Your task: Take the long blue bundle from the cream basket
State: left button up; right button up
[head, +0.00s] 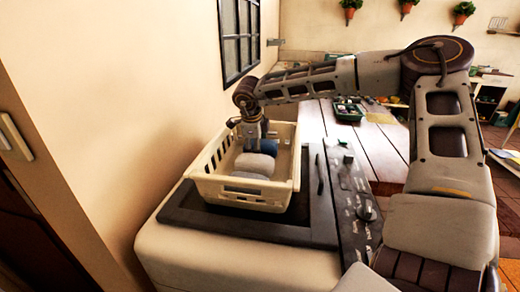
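The cream basket (222,188) stands on a black-topped, light-coloured unit near the wall. Inside it lie a blue rolled bundle (269,147) towards the back, a pale grey-white bundle (255,163) in the middle, and a light-coloured item with some blue (248,176) nearer the front. My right gripper (252,143) points down into the back of the basket, next to the blue bundle. Its fingertips are small and partly hidden, so I cannot tell whether they are open or touch the bundle. My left gripper is not in view.
My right arm spans the view from the right, above the basket. A dark panel with small fittings (357,205) lies right of the basket. A green crate (347,111) stands farther back on a planked table (385,143). The wall (130,110) is close on the left.

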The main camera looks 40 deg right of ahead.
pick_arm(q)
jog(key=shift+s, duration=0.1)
